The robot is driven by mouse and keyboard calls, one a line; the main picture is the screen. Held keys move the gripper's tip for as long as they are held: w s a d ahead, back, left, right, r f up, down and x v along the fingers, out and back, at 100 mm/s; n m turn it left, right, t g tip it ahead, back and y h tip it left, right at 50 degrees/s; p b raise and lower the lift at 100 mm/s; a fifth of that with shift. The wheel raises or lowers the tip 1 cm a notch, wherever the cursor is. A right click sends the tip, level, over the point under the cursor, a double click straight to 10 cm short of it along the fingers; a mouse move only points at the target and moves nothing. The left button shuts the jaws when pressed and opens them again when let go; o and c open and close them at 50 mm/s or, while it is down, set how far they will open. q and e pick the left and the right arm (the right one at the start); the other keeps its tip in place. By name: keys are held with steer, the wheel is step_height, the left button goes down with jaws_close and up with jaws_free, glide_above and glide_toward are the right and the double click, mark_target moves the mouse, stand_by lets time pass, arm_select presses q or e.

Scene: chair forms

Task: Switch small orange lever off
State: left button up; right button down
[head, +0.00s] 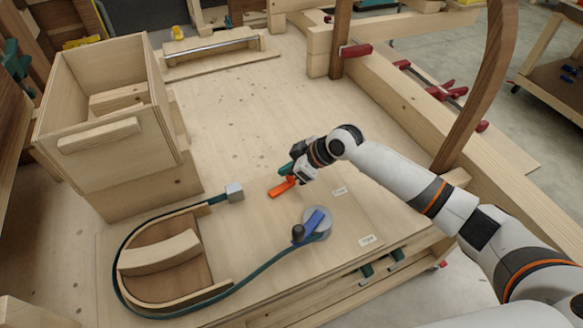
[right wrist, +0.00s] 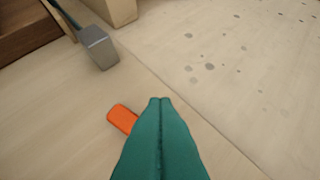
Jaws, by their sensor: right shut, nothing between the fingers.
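The small orange lever (head: 282,188) lies flat on the wooden board near the middle of the head view, its free end pointing down-left. It also shows in the right wrist view (right wrist: 122,118), partly hidden behind my fingers. My right gripper (head: 286,171) is shut and empty, with its green fingers just above and beside the lever. In the right wrist view the two green fingertips (right wrist: 160,100) are pressed together to the right of the lever. I cannot tell whether they touch it. My left gripper is not in view.
A blue lever (head: 314,222) with a dark knob sits on a round grey base nearer the front. A grey metal block (head: 234,192) ends a green band around a curved wooden form (head: 160,254). A plywood box (head: 105,110) stands left. The board behind the gripper is clear.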

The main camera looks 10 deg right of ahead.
steer(key=shift+s+d, duration=0.1)
steer(key=shift+d, duration=0.15)
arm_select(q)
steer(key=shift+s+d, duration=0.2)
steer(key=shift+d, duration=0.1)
arm_select(e)
steer(key=shift+a, duration=0.15)
steer(key=shift+w+a, duration=0.25)
steer(key=shift+a, duration=0.45)
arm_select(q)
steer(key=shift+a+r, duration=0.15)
